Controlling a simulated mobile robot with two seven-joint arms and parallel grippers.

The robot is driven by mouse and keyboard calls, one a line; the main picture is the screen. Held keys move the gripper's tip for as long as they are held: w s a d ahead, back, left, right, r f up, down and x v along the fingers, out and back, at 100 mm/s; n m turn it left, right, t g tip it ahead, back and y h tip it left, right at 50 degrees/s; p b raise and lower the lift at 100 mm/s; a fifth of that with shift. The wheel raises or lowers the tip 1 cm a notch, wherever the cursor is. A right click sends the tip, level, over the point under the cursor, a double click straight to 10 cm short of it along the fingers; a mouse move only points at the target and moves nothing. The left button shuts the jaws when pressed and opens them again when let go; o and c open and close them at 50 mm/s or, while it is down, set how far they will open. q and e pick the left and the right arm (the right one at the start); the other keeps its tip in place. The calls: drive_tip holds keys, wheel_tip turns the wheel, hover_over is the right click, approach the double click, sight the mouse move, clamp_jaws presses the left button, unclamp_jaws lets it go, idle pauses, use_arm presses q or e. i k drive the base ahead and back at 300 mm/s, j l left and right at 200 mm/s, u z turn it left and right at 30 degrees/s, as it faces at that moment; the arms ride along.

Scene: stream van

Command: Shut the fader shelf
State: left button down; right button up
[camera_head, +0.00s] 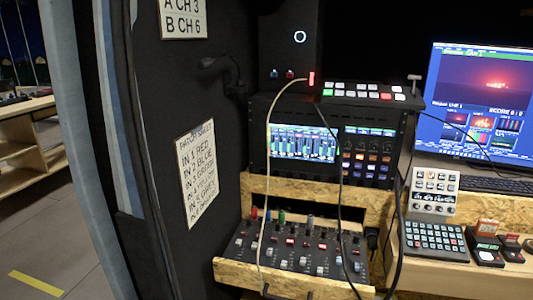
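The fader shelf (232,273) is a wooden pull-out shelf at the lower middle, with a raw chipboard front edge. It stands pulled out from its slot below the rack. A black fader mixer (292,247) lies on it, with several coloured plugs at its rear edge. A dark handle shows at the front edge of the shelf, partly cut by the bottom of the picture. Two cables hang down in front of the rack and across the mixer. Neither of my grippers shows in the head view.
A rack with lit screens (303,143) sits above the shelf. To the right, a wooden desk holds a monitor (479,98), a keypad (435,236) and small devices. A dark wall panel with a patch sheet (197,171) stands left. Open floor (88,245) lies further left.

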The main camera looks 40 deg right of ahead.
sight(238, 266)
drive_tip(key=k+z, duration=0.1)
drive_tip(key=z, duration=1.05)
